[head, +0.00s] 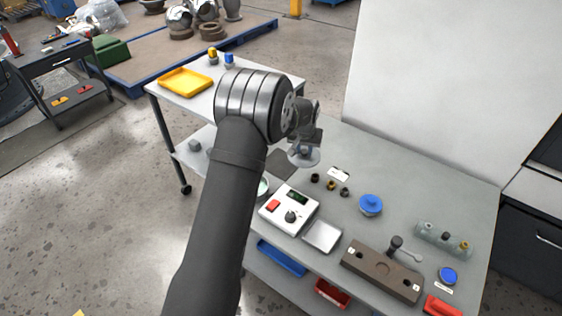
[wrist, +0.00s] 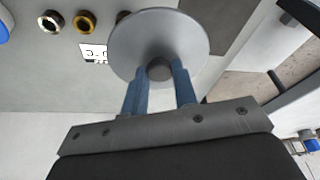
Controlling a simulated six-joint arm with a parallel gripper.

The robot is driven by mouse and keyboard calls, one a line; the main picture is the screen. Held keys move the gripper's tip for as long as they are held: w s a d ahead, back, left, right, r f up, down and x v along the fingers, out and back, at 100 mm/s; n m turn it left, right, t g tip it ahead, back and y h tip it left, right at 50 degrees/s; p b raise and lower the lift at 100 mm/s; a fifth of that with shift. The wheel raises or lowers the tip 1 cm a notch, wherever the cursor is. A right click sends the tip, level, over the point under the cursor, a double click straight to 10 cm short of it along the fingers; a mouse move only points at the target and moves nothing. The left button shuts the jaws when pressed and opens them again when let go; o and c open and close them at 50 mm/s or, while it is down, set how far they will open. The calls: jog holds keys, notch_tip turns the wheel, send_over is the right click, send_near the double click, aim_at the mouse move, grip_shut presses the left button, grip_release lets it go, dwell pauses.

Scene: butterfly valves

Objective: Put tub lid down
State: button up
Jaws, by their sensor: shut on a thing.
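The tub lid (wrist: 158,36) is a pale grey round disc with a dark knob. My gripper (wrist: 159,72) is shut on that knob, with one blue finger at each side. In the head view the lid (head: 304,157) hangs flat under my gripper (head: 303,143), near the dark mat (head: 283,164). It appears to be above the bench; the height of the gap is hard to tell. A round pale rim (head: 263,187), perhaps an open tub, shows beside my arm, which hides most of it.
Small dark and brass rings (head: 331,185) and a label card (head: 339,173) lie right of the lid. A blue round part (head: 371,205), a white box with a display (head: 289,210) and a brown block (head: 382,270) stand further along the bench. A yellow tray (head: 186,82) lies far left.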

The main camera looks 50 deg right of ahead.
jog(key=w+f, duration=0.2)
jog(key=w, duration=0.1)
jog(key=w+f, duration=0.2)
jog(key=w, duration=0.2)
jog(key=w+f, duration=0.2)
jog(key=w, duration=0.1)
jog(key=shift+w+d+f, duration=0.2)
jog(key=shift+w+d, duration=0.05)
jog(key=shift+d, duration=0.15)
jog(key=shift+w+f, duration=0.1)
jog(key=shift+f, duration=1.9)
jog(key=shift+f, duration=0.1)
jog(key=shift+f, duration=0.1)
jog(key=o, duration=1)
jog(key=v, duration=1.2)
